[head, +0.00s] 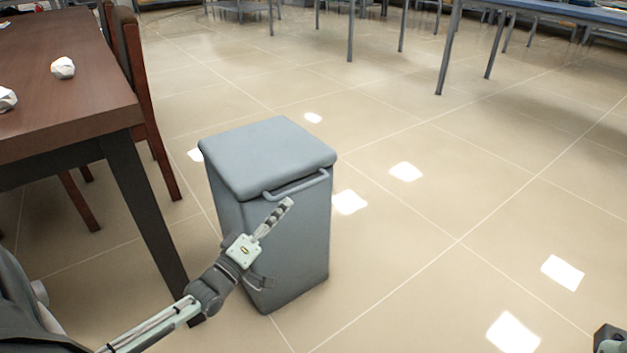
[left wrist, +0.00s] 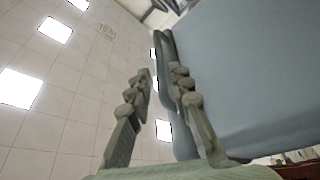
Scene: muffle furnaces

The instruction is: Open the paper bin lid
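The grey paper bin (head: 285,245) stands on the floor right of the table. Its lid (head: 262,155) is down, with a bar handle (head: 297,186) along the near edge. My left gripper (head: 286,205) is in front of the bin, its fingertips just below the handle. In the left wrist view its fingers (left wrist: 162,85) are apart, with the bin's grey surface (left wrist: 240,85) close on the right and what looks like the handle (left wrist: 163,68) just beyond the tips. Contact cannot be told. A small part of my right arm shows at the bottom right corner; its fingers are not clear.
A brown table (head: 60,100) with crumpled white paper balls (head: 63,68) stands at the left, with a wooden chair (head: 135,85) beside it. Blue-topped tables (head: 570,12) stand at the back right. The tiled floor (head: 440,200) right of the bin is clear.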

